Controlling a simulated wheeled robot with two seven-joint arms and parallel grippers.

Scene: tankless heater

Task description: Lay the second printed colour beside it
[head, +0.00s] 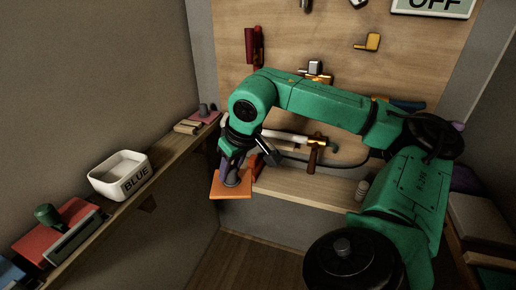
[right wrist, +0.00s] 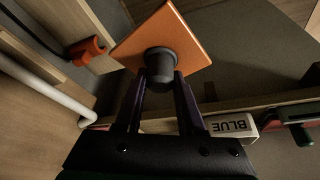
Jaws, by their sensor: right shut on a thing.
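My right gripper (head: 231,172) is shut on the dark round knob of a square orange plate (head: 232,191). In the right wrist view the dark knob (right wrist: 160,62) sits between the fingers and the orange plate (right wrist: 185,35) spreads beyond it. The plate is held in the air, near the back end of the left shelf (head: 160,166). On that shelf, a reddish plate with a dark knob (head: 203,113) lies at the far end, and a red plate (head: 62,222) with a green knob lies at the near end. My left gripper is not in view.
A white tray marked BLUE (head: 122,174) stands on the left shelf; it also shows in the right wrist view (right wrist: 232,126).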

